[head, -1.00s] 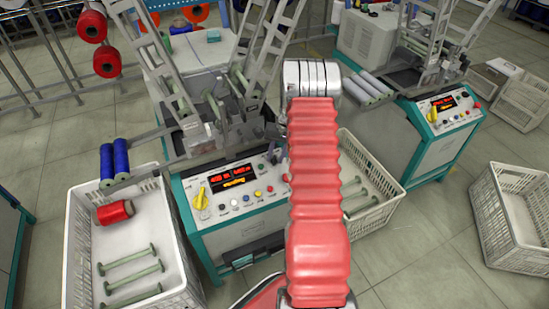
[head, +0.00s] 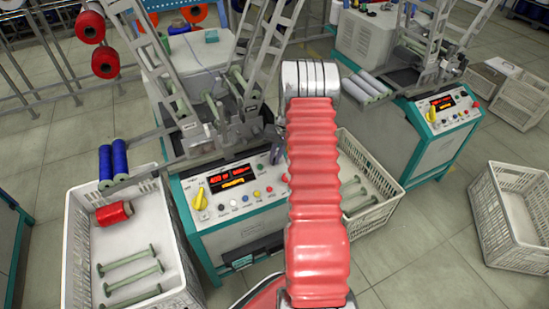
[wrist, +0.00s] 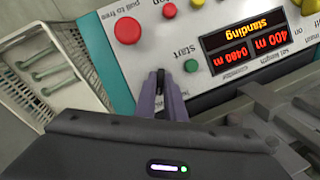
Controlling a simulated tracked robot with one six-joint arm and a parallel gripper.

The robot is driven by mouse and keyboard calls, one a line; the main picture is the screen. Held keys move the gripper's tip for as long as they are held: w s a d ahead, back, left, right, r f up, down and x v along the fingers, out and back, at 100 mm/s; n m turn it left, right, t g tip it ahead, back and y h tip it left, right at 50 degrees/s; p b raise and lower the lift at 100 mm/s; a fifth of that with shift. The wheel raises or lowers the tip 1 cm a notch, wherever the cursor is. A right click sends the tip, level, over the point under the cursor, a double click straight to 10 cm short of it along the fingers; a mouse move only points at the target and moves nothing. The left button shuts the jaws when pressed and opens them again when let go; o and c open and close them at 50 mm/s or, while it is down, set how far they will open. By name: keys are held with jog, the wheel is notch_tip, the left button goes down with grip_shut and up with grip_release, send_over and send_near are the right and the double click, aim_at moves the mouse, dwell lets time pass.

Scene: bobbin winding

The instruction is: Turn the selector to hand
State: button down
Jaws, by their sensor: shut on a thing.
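The control panel (head: 226,203) of the front winding machine shows in the head view, with a yellow knob (head: 200,199) at its left end. In the wrist view my gripper (wrist: 160,82) is at the panel, between the red button (wrist: 128,30) and the green start button (wrist: 191,65). Its purple fingers are close together on a small dark thing, which I take to be the selector knob. The fingers cover most of it, and its setting and labels cannot be read. In the head view my arm hides most of the gripper.
The lit display (wrist: 238,45) reads "standing". A crate with green bobbins (wrist: 22,92) stands beside the machine. Another crate (head: 80,255) is at the left with a red spool (head: 114,212). A second machine (head: 440,135) is at the right. Floor between it and the right crate (head: 478,215) is clear.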

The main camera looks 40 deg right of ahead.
jog(key=shift+w+a+n, duration=0.1)
jog(key=shift+w+n, duration=0.05)
jog(key=shift+n, duration=0.25)
jog(key=n, duration=0.2)
jog(key=n+g+h, duration=0.1)
jog(key=n, duration=0.1)
jog(key=shift+w+a+r, duration=0.1)
jog(key=shift+w+a, duration=0.05)
jog(key=n+h, duration=0.1)
jog(key=n, duration=0.2)
jog(key=n+h, duration=0.2)
jog(key=n, duration=0.1)
jog(key=shift+a, duration=0.15)
jog(key=shift+n, duration=0.3)
jog(key=c, duration=1.8)
grip_release()
jog(key=shift+c, duration=0.2)
jog(key=w+v, duration=0.1)
jog(key=v, duration=1.2)
jog(key=shift+s+r, duration=0.25)
jog(key=shift+s, duration=0.2)
